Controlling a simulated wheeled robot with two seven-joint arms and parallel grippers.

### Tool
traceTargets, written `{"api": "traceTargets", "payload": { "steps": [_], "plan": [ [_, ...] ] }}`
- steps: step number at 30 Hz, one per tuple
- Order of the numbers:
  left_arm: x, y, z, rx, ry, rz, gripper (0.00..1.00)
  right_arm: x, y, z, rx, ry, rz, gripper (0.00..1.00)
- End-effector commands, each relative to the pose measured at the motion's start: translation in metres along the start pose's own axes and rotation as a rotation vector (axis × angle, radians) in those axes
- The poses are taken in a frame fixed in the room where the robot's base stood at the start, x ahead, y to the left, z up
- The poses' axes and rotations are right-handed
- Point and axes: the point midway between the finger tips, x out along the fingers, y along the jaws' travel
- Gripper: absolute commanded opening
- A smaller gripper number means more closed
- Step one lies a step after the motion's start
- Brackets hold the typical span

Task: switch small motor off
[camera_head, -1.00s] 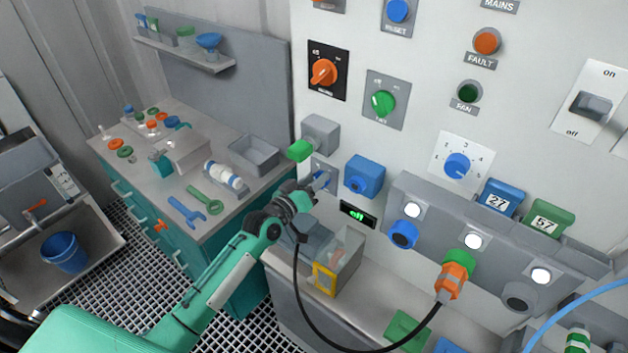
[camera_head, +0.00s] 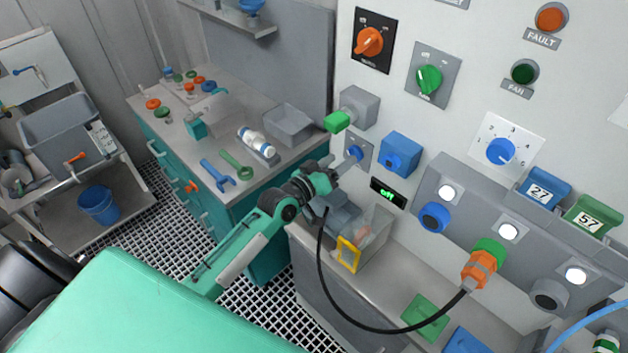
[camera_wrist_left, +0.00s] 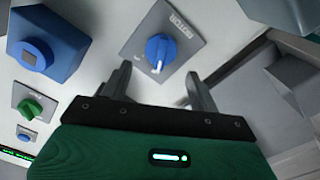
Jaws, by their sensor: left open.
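The small motor switch is a blue knob (camera_head: 355,153) on a grey plate on the white panel. In the left wrist view the blue knob (camera_wrist_left: 160,50) sits on a plate lettered MOTOR, its white mark toward the lower edge of the picture. My left gripper (camera_head: 333,168) is in front of the knob. In the wrist view my left gripper (camera_wrist_left: 160,82) is open and empty, with a finger to each side below the knob, apart from it. A small display (camera_head: 389,194) beside the switch reads "off" in green. My right gripper is not in view.
A grey box with a green end (camera_head: 338,121) sticks out above the switch and a blue box (camera_head: 400,152) to its right. A black cable (camera_head: 335,300) hangs below the gripper. A clear bin (camera_head: 370,240) stands on the ledge below.

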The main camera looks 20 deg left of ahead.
Motion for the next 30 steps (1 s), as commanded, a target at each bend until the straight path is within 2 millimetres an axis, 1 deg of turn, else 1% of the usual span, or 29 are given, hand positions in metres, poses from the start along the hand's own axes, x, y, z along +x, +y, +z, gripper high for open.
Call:
{"api": "traceTargets", "payload": {
  "steps": [1,6,12,15,21,30],
  "plan": [
    [-0.012,-0.002,0.004,0.001,-0.001,-0.001,0.62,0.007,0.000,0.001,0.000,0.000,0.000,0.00],
    [-0.046,-0.002,0.004,0.002,-0.002,-0.001,0.62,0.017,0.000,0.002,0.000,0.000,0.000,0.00],
    [-0.078,-0.002,0.003,0.002,-0.002,-0.001,0.62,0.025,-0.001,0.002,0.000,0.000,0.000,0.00],
    [-0.089,-0.002,0.002,0.001,-0.001,-0.001,0.62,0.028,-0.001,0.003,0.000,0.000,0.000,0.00],
    [-0.097,-0.001,0.000,0.000,0.000,-0.001,0.62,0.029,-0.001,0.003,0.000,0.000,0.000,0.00],
    [-0.098,0.000,0.000,0.000,0.000,-0.001,0.62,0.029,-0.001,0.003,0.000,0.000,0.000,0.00]
  ]
}}
